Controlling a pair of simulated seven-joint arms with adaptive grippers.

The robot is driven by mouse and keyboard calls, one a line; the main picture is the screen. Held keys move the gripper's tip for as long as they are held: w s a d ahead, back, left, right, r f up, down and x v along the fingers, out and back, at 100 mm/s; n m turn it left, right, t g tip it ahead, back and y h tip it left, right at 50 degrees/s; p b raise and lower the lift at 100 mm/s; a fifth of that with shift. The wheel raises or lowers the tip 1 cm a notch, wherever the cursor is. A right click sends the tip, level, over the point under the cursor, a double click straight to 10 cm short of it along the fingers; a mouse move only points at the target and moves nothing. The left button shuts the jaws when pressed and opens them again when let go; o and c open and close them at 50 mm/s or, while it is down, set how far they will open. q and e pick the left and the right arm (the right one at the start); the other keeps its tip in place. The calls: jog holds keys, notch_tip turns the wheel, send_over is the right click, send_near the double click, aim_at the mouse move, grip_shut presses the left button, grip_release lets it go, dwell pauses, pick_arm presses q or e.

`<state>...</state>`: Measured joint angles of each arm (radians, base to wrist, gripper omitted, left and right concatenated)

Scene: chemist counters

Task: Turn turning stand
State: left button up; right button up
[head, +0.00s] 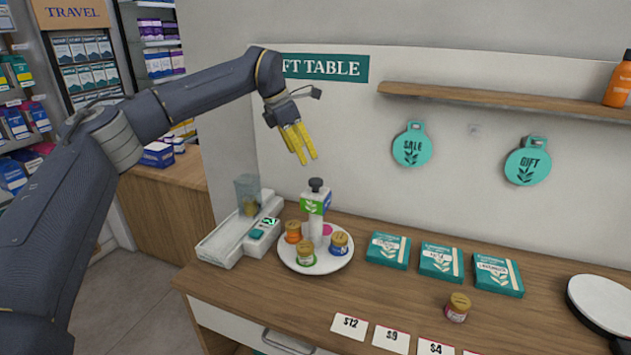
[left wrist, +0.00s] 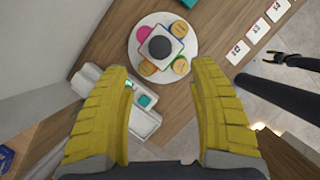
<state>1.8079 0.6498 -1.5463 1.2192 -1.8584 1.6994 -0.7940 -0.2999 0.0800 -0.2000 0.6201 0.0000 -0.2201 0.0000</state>
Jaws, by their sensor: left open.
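The turning stand (head: 318,266) is a white round plate on the wooden counter. A white box-shaped post with a green and blue label and a black knob (head: 316,184) rises from its middle. Jars with orange (head: 293,232), green (head: 306,254) and blue (head: 339,243) labels stand on it, and a pink spot (head: 327,230) is bare. My left gripper (head: 307,160) is open and empty, above the stand and apart from it. In the left wrist view the knob (left wrist: 159,46) shows beyond the yellow fingers (left wrist: 165,110).
A white device with a clear container (head: 248,195) stands just left of the stand. Teal boxes (head: 440,262), a loose jar (head: 457,307) and price cards (head: 390,339) lie to the right. A wooden shelf (head: 480,98) juts from the wall.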

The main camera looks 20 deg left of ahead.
aim_at(316, 180)
pick_arm(q)
jog(key=x, duration=1)
jog(key=shift+w+d+f, duration=0.1)
jog(key=shift+f, duration=0.15)
grip_shut()
